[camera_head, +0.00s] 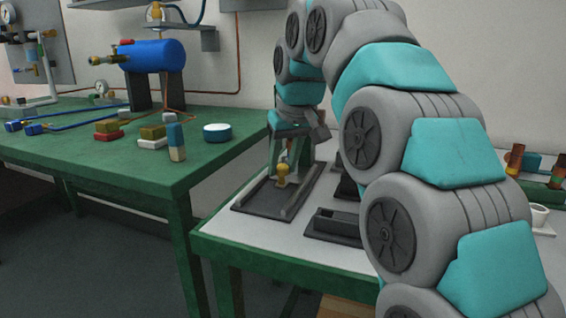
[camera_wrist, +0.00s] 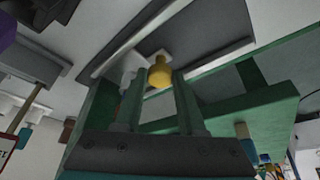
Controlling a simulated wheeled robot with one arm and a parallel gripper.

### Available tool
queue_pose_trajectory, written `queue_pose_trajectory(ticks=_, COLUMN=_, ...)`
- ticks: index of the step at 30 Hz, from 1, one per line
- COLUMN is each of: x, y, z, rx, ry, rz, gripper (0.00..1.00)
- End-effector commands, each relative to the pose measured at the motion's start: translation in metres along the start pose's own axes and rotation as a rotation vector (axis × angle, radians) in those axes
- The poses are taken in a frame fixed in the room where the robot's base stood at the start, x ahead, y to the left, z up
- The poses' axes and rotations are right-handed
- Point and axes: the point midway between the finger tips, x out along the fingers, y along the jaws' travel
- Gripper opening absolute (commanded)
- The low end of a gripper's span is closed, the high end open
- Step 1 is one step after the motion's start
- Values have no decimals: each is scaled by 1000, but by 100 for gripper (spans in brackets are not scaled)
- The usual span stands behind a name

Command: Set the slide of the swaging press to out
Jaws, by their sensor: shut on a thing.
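The swaging press has a dark base with two long rails (camera_head: 251,201) on the white top of the green bench. A small yellow knob (camera_head: 282,172) stands between the rails, and it also shows in the wrist view (camera_wrist: 160,74). It appears to belong to the slide, whose body is mostly hidden by my gripper and the frame. My gripper (camera_head: 285,163) reaches down over the press. In the wrist view its fingers (camera_wrist: 161,82) stand on either side of the knob and look shut on it. The exact contact is hard to see.
A dark block-like fixture (camera_head: 333,226) lies close right of the press. On the left green bench (camera_head: 150,178) are a blue tank (camera_head: 152,55), small blocks and a round white-and-blue puck (camera_head: 217,132). A gap separates the benches.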

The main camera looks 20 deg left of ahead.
Motion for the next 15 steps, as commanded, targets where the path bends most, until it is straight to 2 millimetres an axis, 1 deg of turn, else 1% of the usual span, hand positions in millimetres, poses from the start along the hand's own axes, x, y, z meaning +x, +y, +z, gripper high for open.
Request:
queue_pose_trajectory(ticks=1, x=0, y=0, z=0, rx=0, ry=0, rz=0, gripper=18)
queue_pose_trajectory(ticks=6, x=0, y=0, z=0, rx=0, ry=1, rz=0, gripper=0)
queue_pose_trajectory(ticks=15, x=0, y=0, z=0, rx=0, ry=1, rz=0, gripper=0)
